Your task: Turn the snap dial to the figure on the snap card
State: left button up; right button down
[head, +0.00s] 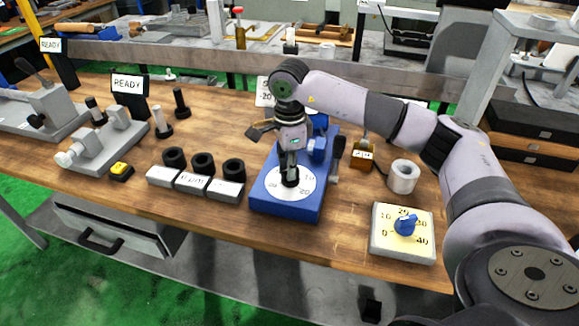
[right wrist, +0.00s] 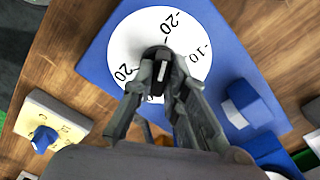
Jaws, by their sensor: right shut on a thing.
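The snap dial is a white disc (head: 272,190) with dark figures on a blue base (head: 287,207). In the right wrist view the disc (right wrist: 125,45) shows -20, -10 and 20, with another figure partly hidden by the fingers. My right gripper (head: 290,168) points down and is shut on the black knob (right wrist: 152,53) at the disc's middle. A pale mark shows on the knob between the fingertips; its exact reading is unclear. The snap card (head: 264,94) stands behind, partly covered by my arm, and shows -20. My left gripper is not in view.
A yellow-faced dial (head: 385,239) with a blue knob stands to the right, near a white roll (head: 403,177). A dark lever (head: 337,149) rises beside the blue base.

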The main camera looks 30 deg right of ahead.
jog(key=c, duration=1.6)
grip_release()
jog(key=shift+r, duration=0.1)
notch_tip(320, 180, up, 12)
